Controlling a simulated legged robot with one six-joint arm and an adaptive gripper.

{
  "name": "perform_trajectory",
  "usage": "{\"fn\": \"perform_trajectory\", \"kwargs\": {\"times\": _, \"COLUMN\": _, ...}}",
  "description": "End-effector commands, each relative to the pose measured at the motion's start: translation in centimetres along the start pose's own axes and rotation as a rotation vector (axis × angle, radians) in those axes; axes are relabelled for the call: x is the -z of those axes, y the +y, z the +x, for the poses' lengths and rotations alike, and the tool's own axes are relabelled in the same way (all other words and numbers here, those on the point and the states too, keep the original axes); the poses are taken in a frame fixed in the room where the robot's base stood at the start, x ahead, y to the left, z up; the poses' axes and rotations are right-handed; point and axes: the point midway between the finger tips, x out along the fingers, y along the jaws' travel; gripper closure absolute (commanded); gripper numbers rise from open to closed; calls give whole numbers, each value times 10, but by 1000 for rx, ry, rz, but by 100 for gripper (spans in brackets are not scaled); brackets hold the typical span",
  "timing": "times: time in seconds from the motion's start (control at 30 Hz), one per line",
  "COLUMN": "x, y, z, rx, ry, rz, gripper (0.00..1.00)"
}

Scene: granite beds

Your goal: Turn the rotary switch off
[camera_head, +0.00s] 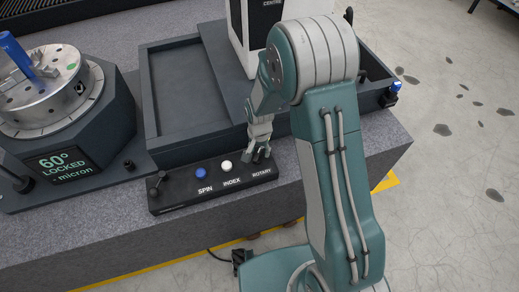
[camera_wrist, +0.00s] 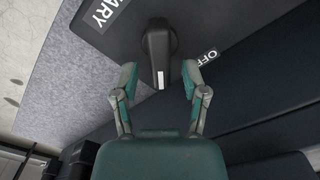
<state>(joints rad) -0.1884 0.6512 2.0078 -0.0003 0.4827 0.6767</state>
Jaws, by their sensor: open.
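The rotary switch (camera_wrist: 158,45) is a black knob with a long grip bar in the wrist view. A white mark on its bar end points down the picture, toward my gripper's palm. The OFF label (camera_wrist: 208,57) lies to the right of the knob, off the line of the mark. My gripper (camera_wrist: 160,72) is open, with one finger on each side of the bar end and visible gaps to both. In the head view my gripper (camera_head: 259,150) is at the right end of the black control panel (camera_head: 213,200), by the ROTARY label (camera_head: 262,173). The knob is mostly hidden there.
A blue SPIN button (camera_head: 201,173) and a white INDEX button (camera_head: 226,166) sit left of my gripper on the panel. A dark tray wall rises behind it. A rotary table (camera_head: 45,90) with a "60° LOCKED" display stands at left.

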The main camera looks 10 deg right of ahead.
Motion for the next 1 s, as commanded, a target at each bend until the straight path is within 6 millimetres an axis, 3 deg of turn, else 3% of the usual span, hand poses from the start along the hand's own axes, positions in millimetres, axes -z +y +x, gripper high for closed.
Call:
{"fn": "perform_trajectory", "kwargs": {"times": 0.23, "x": 0, "y": 0, "z": 1, "rx": 0, "ry": 0, "rz": 0, "gripper": 43}}
{"fn": "perform_trajectory", "kwargs": {"times": 0.37, "x": 0, "y": 0, "z": 1, "rx": 1, "ry": 0, "rz": 0, "gripper": 100}}
{"fn": "perform_trajectory", "kwargs": {"times": 0.77, "x": 1, "y": -1, "z": 1, "rx": 1, "ry": 1, "rz": -18, "gripper": 100}}
{"fn": "perform_trajectory", "kwargs": {"times": 1.0, "x": 0, "y": -3, "z": 1, "rx": 1, "ry": 1, "rz": -123, "gripper": 100}}
